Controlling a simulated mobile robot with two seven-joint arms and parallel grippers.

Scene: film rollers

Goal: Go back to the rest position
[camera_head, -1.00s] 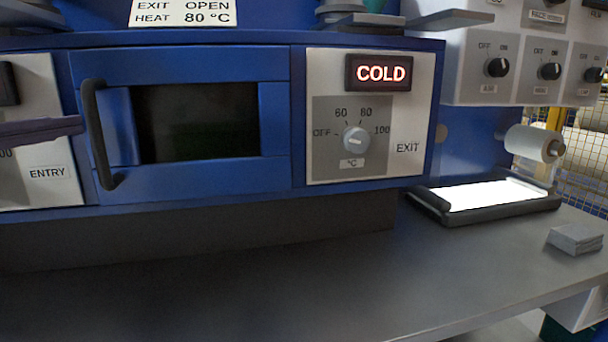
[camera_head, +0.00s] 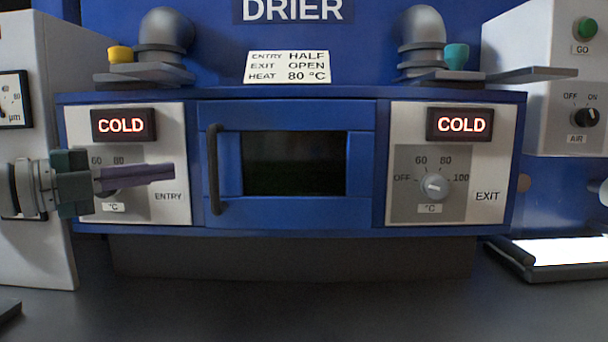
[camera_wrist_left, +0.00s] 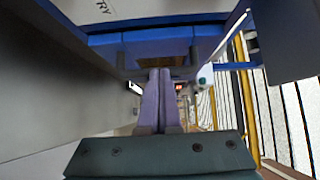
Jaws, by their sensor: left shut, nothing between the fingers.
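My left gripper (camera_head: 172,173) comes in from the left in the head view, in front of the drier's entry panel (camera_head: 180,130), and hides much of the entry dial. Its purple fingers are shut together with nothing between them. They also show side by side in the left wrist view (camera_wrist_left: 158,85), with the blue drier front beyond them. The blue drier (camera_head: 292,217) has a closed door with a dark window (camera_head: 293,163) and a dark handle. My right gripper does not show.
Both drier displays read COLD. The exit dial (camera_head: 434,186) is on the right panel. Yellow (camera_head: 120,54) and teal (camera_head: 457,56) knobs sit by the pipes above. A lit white panel (camera_head: 565,250) lies at the right. The grey counter (camera_head: 290,315) in front is clear.

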